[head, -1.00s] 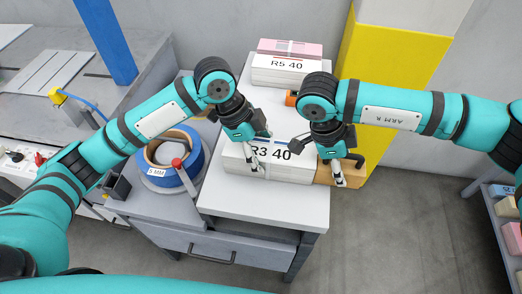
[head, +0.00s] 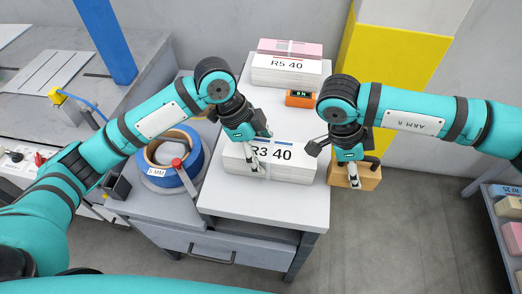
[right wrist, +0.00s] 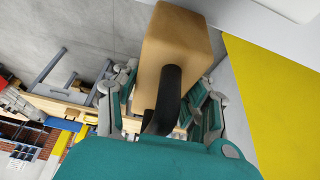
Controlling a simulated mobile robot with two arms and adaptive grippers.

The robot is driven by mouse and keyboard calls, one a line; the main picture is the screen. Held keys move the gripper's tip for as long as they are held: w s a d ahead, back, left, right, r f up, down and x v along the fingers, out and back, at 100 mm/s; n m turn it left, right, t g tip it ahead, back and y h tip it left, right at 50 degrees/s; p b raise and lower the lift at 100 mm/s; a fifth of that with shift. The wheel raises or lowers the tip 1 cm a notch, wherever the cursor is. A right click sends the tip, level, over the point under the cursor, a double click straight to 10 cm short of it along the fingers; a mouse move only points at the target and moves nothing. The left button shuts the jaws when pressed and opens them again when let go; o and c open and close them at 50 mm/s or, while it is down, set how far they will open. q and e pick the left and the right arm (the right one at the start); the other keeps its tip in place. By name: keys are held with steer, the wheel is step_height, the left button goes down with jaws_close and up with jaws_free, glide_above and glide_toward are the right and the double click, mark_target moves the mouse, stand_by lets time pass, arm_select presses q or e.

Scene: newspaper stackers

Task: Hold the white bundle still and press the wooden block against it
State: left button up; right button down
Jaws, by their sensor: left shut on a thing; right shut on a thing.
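The white bundle (head: 292,170), labelled R3 40, lies flat on the grey table near its front right. My left gripper (head: 256,160) is shut on its left part from above, and its fingers hide some of the label. The wooden block (head: 369,179) has a dark curved handle and is held off the table's right edge. A gap separates it from the bundle's right end. My right gripper (head: 351,173) is shut on the block. In the right wrist view, the block (right wrist: 180,35) and its black handle show between the fingers of my right gripper (right wrist: 160,100).
Another bundle (head: 285,72), labelled R5 40 with a pink top, lies at the table's back. An orange box with a display (head: 299,99) stands before it. A blue tape roll (head: 169,160) is at left. A yellow pillar (head: 385,70) stands behind the right arm.

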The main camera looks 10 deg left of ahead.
mark_target(366, 157)
steer(key=shift+r, duration=3.5)
arm_select(q)
steer(key=o, duration=1.8)
steer(key=shift+o, duration=0.2)
steer(key=v, duration=1.2)
